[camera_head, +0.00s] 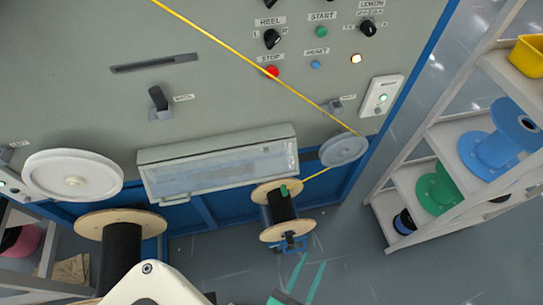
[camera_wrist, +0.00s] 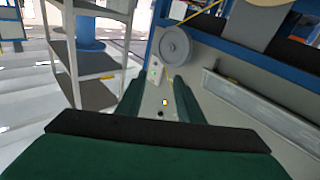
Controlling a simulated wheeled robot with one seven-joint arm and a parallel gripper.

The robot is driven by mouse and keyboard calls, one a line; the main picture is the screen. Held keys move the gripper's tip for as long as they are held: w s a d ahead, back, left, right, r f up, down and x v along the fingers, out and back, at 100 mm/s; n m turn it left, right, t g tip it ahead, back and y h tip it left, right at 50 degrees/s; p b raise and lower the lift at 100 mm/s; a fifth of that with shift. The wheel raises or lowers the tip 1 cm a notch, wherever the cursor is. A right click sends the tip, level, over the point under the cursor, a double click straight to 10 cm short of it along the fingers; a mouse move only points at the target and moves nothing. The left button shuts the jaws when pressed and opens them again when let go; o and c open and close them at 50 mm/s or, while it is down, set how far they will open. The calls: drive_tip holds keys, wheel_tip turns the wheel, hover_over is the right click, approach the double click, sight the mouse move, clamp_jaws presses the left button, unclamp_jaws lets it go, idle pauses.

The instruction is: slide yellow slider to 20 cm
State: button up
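I cannot make out a yellow slider or a centimetre scale in either view. A dark horizontal slot (camera_head: 155,62) is in the upper left of the grey machine panel (camera_head: 225,95) in the head view; no yellow part shows on it. My gripper (camera_wrist: 157,90) shows in the wrist view with two dark green fingers apart and only the panel seen between them. It appears empty and points toward the panel near the grey pulley wheel (camera_wrist: 174,46). In the head view my white arm is at the bottom, and the fingers are not clearly seen.
A yellow cable (camera_head: 240,55) runs diagonally across the panel to a grey pulley (camera_head: 344,149), then down toward a wooden spool (camera_head: 281,208). A clear-covered trough (camera_head: 220,165) juts from the panel. A shelf rack (camera_head: 440,140) with coloured spools stands at right. Floor between is clear.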

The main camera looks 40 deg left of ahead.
drive_tip(key=w+a+f+n+g+y, duration=0.2)
drive_tip(key=w+a+n+g+y, duration=0.2)
drive_tip(key=w+a+n+y, duration=1.2)
drive_tip(key=w+a+r+m+g+y, duration=0.1)
drive_tip(key=a+r+y, duration=0.1)
drive_tip(key=a, duration=0.5)
drive_tip(key=w+a+r+m+g+y, duration=0.2)
drive_tip(key=a+r+y, duration=0.1)
drive_tip(key=a+r, duration=0.2)
drive_tip(key=shift+w+a+r, duration=0.15)
drive_tip(key=shift+a, duration=0.95)
clamp_jaws()
